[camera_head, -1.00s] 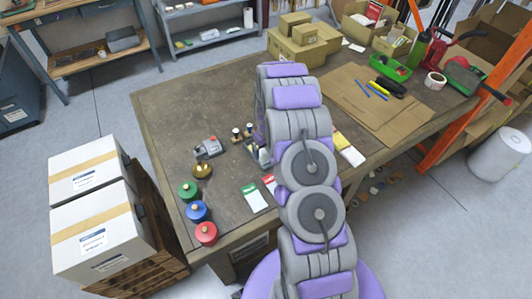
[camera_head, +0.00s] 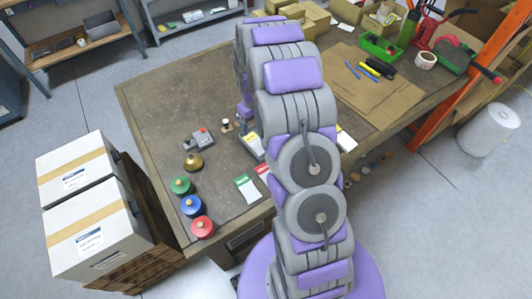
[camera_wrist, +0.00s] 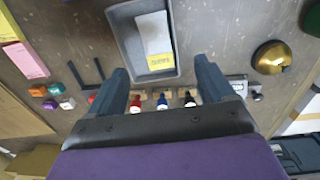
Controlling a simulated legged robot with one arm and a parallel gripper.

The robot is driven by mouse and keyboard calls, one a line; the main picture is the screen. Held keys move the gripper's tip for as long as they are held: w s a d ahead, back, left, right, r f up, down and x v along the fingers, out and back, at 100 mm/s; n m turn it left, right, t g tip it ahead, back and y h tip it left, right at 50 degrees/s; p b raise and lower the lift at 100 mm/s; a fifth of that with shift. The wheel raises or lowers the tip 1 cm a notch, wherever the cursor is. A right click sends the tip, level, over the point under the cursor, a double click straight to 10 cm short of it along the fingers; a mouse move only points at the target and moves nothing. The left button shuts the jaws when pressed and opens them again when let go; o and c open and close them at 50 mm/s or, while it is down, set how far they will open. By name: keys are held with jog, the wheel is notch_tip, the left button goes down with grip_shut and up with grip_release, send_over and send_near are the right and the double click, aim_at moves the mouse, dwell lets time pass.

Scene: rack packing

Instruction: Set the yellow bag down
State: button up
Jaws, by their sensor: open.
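The yellow bag (camera_wrist: 157,40), a white packet with a yellow label band, lies in a grey tray (camera_wrist: 124,30) in the wrist view. Part of the tray and what looks like the bag show beside my arm in the head view (camera_head: 252,145). My gripper (camera_wrist: 162,78) is open, its two dark fingers spread apart below the tray's near edge in the wrist view. Nothing is held between the fingers. In the head view my arm hides the gripper.
Small bottles with red, blue and black tops (camera_wrist: 162,101) show between the fingers. A gold dome (camera_wrist: 271,57) is at right. Green, blue and red weights (camera_head: 192,207) line the table's left edge. Cartons and flattened cardboard (camera_head: 375,90) occupy the far right.

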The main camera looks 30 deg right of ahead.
jog(key=s+a+r+g, duration=0.1)
jog(key=s+a+r, duration=0.6)
jog(key=s+r, duration=0.4)
jog(key=s+a+r, duration=0.7)
jog(key=s+r, duration=0.3)
jog(key=s, duration=0.3)
jog(key=s+a+r+m, duration=0.1)
jog(key=s, duration=1.2)
jog(key=shift+a+r+g, duration=0.25)
jog(key=shift+r+g, duration=0.05)
jog(key=shift+d, duration=0.1)
jog(key=shift+d, duration=0.3)
jog(key=shift+a, duration=0.25)
jog(key=shift+d, duration=0.15)
jog(key=shift+c, duration=0.4)
